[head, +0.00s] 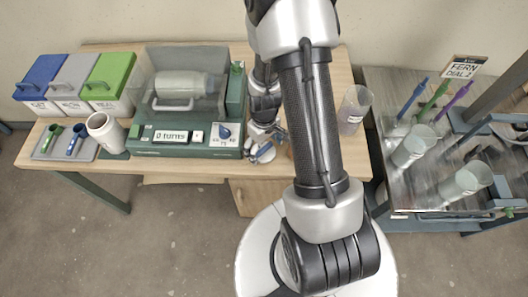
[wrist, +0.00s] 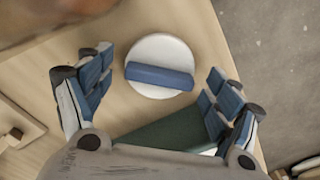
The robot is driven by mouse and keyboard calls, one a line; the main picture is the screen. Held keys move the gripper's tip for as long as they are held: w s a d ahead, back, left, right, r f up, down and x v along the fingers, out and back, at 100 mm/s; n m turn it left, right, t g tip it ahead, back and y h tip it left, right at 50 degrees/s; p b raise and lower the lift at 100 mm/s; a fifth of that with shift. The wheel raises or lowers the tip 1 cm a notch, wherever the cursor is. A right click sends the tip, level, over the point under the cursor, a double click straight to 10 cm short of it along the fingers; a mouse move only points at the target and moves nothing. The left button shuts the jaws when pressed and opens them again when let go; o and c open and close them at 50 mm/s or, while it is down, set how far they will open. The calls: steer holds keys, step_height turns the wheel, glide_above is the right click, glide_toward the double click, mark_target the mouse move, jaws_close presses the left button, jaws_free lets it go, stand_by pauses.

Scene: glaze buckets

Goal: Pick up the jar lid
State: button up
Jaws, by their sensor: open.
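The jar lid (wrist: 158,49) is a white round disc with a blue bar handle (wrist: 160,76) across it. In the wrist view it lies on the wooden table, near a table edge. My gripper (wrist: 158,68) is open, with one blue-padded finger on each side of the lid in the picture. No contact with the lid shows, and I cannot tell the height above it. In the head view my gripper (head: 262,150) is at the table's front edge, right of the green machine. I cannot make out the lid there; my arm covers much of that area.
The green machine (head: 190,142) with a clear cover stands left of my gripper. A white jar (head: 105,132), a tray (head: 48,148) and lidded bins (head: 110,85) are further left. A clear beaker (head: 354,108) stands right of my arm. A blurred brown thing (wrist: 45,15) fills the wrist view's top left.

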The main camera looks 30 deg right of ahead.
steer(key=shift+r, duration=0.1)
steer(key=shift+c, duration=0.5)
steer(key=c, duration=1)
steer(key=shift+c, duration=0.2)
step_height(320, 180, up, 20)
steer(key=f+p, duration=0.1)
steer(key=p, duration=0.6)
step_height(320, 180, up, 7)
steer(key=p, duration=0.5)
glide_above(264, 148)
